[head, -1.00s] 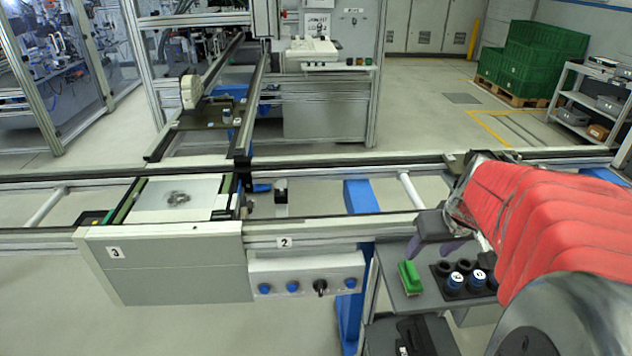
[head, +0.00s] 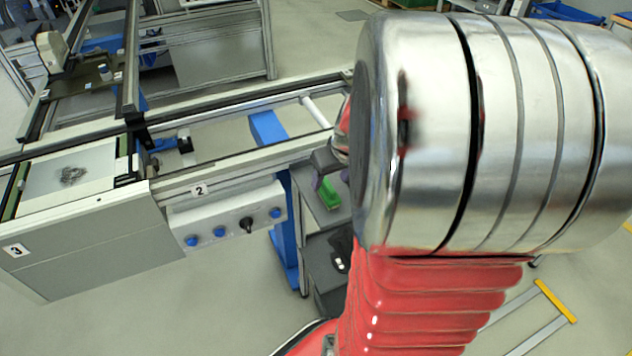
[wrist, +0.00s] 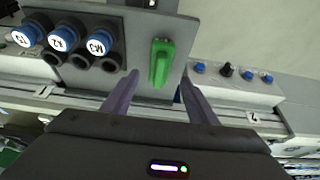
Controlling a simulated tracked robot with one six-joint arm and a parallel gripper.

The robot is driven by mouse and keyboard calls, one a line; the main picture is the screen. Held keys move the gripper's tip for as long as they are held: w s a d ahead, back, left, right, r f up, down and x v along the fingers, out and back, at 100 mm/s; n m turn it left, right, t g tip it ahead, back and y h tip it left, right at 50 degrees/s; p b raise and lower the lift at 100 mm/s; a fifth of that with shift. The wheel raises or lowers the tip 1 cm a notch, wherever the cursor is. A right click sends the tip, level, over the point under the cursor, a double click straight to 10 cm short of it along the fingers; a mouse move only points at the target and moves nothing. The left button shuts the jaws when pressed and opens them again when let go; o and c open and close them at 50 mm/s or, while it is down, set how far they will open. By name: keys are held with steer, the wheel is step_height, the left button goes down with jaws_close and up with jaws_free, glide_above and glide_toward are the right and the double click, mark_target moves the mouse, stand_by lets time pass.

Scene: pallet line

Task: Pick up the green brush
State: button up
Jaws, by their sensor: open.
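The green brush (wrist: 161,62) lies on a grey shelf (wrist: 190,22) in the wrist view, ahead of my gripper and between the lines of its two fingers. My gripper (wrist: 155,84) is open and empty, with a purple finger on each side and the brush apart from both. In the head view the green brush (head: 329,193) shows on the shelf beside the conveyor, just below my gripper (head: 333,178). My own arm hides much of the gripper there and the right part of the shelf.
Several blue-capped holders (wrist: 62,37) stand in a dark rack left of the brush in the wrist view. A panel with blue buttons (head: 220,231) and a black knob is on the conveyor front. A lower shelf with a black object (head: 330,265) is below.

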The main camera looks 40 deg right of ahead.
mark_target(329, 184)
steer(key=shift+x, duration=2.55)
steer(key=c, duration=1.2)
step_height(329, 184, up, 10)
